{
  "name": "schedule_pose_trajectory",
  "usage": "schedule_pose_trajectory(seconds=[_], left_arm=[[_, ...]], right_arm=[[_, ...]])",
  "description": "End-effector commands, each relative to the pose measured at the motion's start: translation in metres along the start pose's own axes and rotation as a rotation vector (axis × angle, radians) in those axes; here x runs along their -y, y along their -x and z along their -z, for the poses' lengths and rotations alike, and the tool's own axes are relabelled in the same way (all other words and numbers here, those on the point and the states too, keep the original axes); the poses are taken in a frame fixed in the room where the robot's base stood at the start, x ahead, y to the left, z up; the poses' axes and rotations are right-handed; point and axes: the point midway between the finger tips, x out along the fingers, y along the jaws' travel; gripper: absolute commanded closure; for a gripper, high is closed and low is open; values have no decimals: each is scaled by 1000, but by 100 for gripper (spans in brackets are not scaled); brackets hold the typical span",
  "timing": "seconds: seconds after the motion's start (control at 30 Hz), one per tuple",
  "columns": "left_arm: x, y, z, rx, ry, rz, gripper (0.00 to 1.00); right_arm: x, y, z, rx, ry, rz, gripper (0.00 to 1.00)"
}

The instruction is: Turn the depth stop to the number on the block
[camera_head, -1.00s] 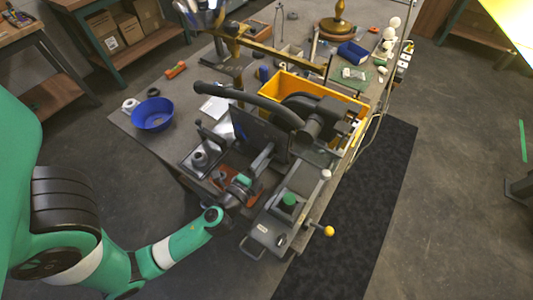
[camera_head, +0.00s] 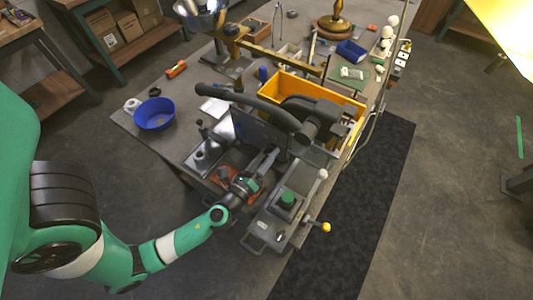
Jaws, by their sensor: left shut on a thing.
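My left arm comes in from the lower left. Its gripper (camera_head: 268,160) is at the front of a dark grey machine (camera_head: 262,133) on the bench, shut on a small part there. The held part is mostly hidden by the fingers, and I cannot tell for sure whether it is the depth stop. No number on a block is readable at this size. Below the gripper lies an orange-red piece (camera_head: 226,172). Right of the wrist is a grey unit (camera_head: 268,229) with a green button (camera_head: 287,199) and a yellow-knobbed lever (camera_head: 326,227). My right gripper is not seen.
A blue bowl (camera_head: 154,114) sits at the bench's left edge. Lamp parts, including a brass base (camera_head: 332,27), crowd the back. A dark mat (camera_head: 350,220) lies on the floor at right.

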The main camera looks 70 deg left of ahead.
Motion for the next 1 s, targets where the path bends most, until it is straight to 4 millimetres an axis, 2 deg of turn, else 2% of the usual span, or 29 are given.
schedule_pose_trajectory(seconds=[0.6, 0.63, 0.77, 0.8, 1.0], left_arm=[[0, 0, 0, 0, -48, -1, 98], [0, 0, 0, 0, -48, -1, 39], [0, 0, 0, 0, -48, -1, 16], [0, 0, 0, 0, -47, -1, 12], [0, 0, 0, 0, -47, 0, 12]], right_arm=[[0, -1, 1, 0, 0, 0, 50], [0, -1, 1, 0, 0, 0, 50], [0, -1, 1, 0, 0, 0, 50], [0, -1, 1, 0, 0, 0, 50], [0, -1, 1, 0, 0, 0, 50]])
